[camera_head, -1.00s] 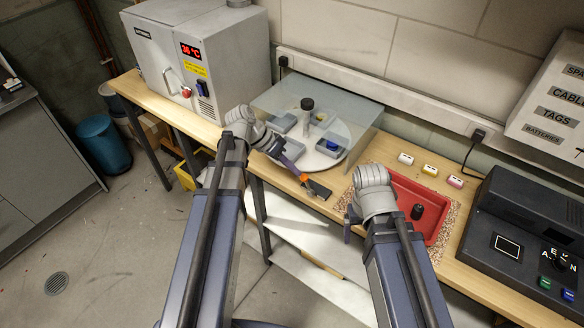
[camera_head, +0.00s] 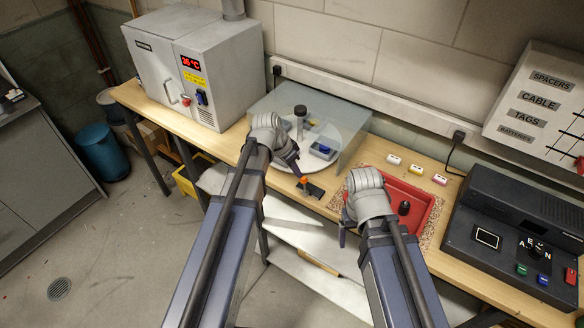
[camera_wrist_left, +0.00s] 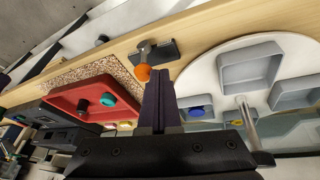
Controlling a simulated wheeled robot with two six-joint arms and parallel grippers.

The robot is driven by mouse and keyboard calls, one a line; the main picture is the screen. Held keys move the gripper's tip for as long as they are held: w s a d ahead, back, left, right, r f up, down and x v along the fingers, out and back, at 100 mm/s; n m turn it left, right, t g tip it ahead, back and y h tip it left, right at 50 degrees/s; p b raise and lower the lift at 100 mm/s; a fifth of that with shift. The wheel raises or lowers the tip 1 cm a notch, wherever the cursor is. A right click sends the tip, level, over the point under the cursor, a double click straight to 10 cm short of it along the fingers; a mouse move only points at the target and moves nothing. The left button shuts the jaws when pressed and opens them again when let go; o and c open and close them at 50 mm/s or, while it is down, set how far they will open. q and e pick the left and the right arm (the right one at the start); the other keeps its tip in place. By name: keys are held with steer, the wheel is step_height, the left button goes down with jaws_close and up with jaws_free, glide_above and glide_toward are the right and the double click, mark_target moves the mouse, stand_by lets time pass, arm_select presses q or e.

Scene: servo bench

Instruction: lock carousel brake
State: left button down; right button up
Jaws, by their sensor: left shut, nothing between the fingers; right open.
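The brake is a short lever with an orange knob (camera_head: 304,181) on a dark base (camera_head: 316,191) at the bench's front edge. In the left wrist view its orange knob (camera_wrist_left: 143,72) and dark base (camera_wrist_left: 166,50) show clearly. The white carousel disc (camera_head: 283,149) stands behind it under a clear cover and carries grey bins. My left gripper (camera_head: 297,173) is shut and empty, its tips close beside the knob; contact is unclear. The closed fingers (camera_wrist_left: 160,80) also show in the wrist view. My right gripper (camera_head: 342,238) is open, low in front of the red tray.
The red tray (camera_head: 428,218) holds a black knobbed part (camera_head: 404,207). Several small coloured blocks (camera_head: 416,170) lie behind it. A dark control console (camera_head: 510,240) is at the right and a grey oven (camera_head: 165,75) at the left. The clear cover (camera_head: 350,140) limits room above the carousel.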

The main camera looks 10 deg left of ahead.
arm_select(q)
steer(key=shift+s+d+r+t+y+p, duration=0.15)
steer(key=shift+s+d+r+t+y, duration=0.1)
steer(key=shift+s+d+y, duration=0.15)
steer(key=shift+s+d+r+t+y+p, duration=0.15)
steer(key=shift+s+d+r+y, duration=0.1)
steer(key=shift+d+y, duration=0.2)
steer(key=shift+s+d+f+m+t+y, duration=0.1)
steer(key=shift+d+m+t+y, duration=0.1)
steer(key=shift+d+y, duration=0.3)
steer(key=shift+s+d+f+m+t+y, duration=0.1)
steer(key=shift+d+m+t+y, duration=0.1)
steer(key=shift+d+y, duration=0.25)
steer(key=shift+d+r, duration=0.1)
steer(key=shift+d, duration=0.15)
arm_select(e)
steer(key=shift+s+r, duration=0.15)
steer(key=shift+r, duration=0.3)
arm_select(q)
steer(key=shift+a, duration=0.1)
steer(key=shift+r, duration=0.1)
arm_select(e)
steer(key=shift+r, duration=0.1)
arm_select(q)
steer(key=shift+r+p, duration=0.65)
steer(key=shift+r, duration=0.1)
arm_select(e)
steer(key=shift+r, duration=0.7)
